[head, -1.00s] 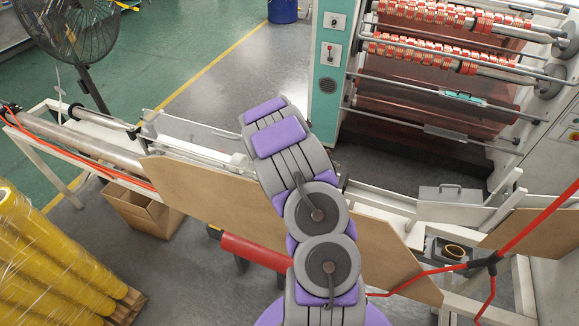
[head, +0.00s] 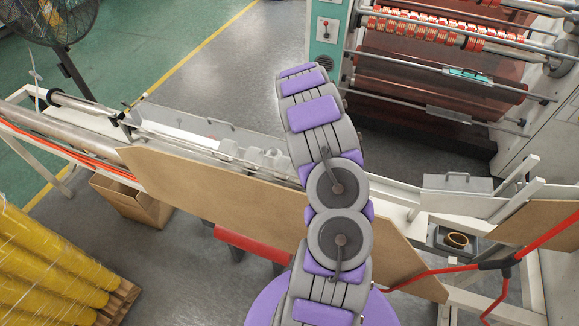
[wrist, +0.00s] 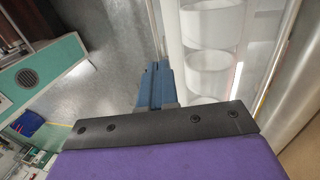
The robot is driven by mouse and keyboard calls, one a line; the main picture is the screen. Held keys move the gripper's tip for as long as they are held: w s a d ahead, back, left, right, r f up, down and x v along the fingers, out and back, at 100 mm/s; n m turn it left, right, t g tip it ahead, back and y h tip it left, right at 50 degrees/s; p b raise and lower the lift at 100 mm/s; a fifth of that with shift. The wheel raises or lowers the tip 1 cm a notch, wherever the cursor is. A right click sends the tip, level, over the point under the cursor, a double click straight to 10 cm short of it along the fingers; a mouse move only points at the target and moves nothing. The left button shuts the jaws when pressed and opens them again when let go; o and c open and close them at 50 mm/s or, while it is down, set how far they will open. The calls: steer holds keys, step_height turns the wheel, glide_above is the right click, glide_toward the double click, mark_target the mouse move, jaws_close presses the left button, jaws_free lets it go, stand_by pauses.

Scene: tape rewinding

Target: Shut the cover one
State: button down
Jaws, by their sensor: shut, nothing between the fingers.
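My gripper shows in the wrist view as two narrow blue-grey fingers (wrist: 155,80), shut together and empty. In the head view my own arm hides the fingers. A long grey cover panel (head: 200,125) with small handles stands raised along the back of the machine trough, left of my arm. White rollers (head: 262,160) lie uncovered in front of it. White ring-like rollers (wrist: 208,75) show right of the fingers in the wrist view, apart from them. A second grey cover (head: 456,183) with a handle is right of my arm. I cannot tell which is cover one.
A brown board (head: 220,195) runs along the front of the machine. A red hose (head: 535,240) crosses at the right. The rewinding machine (head: 440,85) stands behind, a fan (head: 55,25) at upper left, yellow wrapped rolls (head: 45,260) at lower left. Grey floor behind the trough is clear.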

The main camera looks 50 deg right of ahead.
steer(key=shift+w+d+f+y, duration=0.1)
steer(key=shift+w+f+y, duration=0.1)
steer(key=shift+f+y, duration=0.4)
steer(key=shift+a+f+g+y, duration=0.3)
steer(key=shift+f+y, duration=0.1)
steer(key=shift+f, duration=0.05)
steer(key=shift+s+d+f+y, duration=0.1)
steer(key=shift+d+f+y, duration=0.25)
steer(key=shift+f+y, duration=0.05)
steer(key=shift+a, duration=0.1)
